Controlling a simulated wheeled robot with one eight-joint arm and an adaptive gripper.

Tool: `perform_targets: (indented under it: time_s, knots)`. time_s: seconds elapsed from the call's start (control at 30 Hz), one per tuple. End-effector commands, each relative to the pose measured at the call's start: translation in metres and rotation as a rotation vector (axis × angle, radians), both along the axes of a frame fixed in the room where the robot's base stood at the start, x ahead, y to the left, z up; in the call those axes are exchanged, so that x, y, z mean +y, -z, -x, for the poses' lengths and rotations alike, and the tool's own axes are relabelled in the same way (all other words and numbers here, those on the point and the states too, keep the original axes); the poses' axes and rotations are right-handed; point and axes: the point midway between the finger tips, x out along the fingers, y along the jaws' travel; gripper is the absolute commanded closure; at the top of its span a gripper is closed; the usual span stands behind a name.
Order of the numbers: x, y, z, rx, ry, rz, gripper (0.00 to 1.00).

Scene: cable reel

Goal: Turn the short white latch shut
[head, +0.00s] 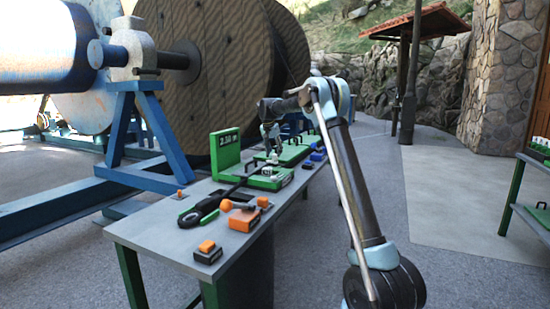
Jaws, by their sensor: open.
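My gripper (271,152) hangs fingers-down over the far part of the grey workbench (150,228), at the green equipment there. It looks empty and open, but its fingers are small in this view. A small white part (284,178), possibly the short white latch, sits at the right end of the green base (262,183), below and slightly right of my gripper. The latch's angle is too small to make out. I cannot tell whether my fingers touch anything.
A black tool with green ends (208,206), an orange-knobbed part (240,205), an orange-and-grey block (245,222) and a small orange-topped box (207,252) lie on the near bench. Blue items (318,154) lie beyond. A large cable reel (215,60) stands behind.

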Motion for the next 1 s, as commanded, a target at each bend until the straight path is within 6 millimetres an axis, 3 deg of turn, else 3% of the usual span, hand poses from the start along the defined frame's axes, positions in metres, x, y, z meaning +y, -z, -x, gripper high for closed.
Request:
perform_targets:
  time_s: [0.2,0.4,0.6,1.0]
  knots:
    - [0.007,-0.040,0.015,0.000,-0.001,0.000,0.57]
    - [0.010,-0.067,0.025,0.000,-0.001,0.000,0.57]
    - [0.012,-0.078,0.030,0.000,0.000,0.000,0.57]
    - [0.009,-0.081,0.032,0.001,-0.002,0.000,0.57]
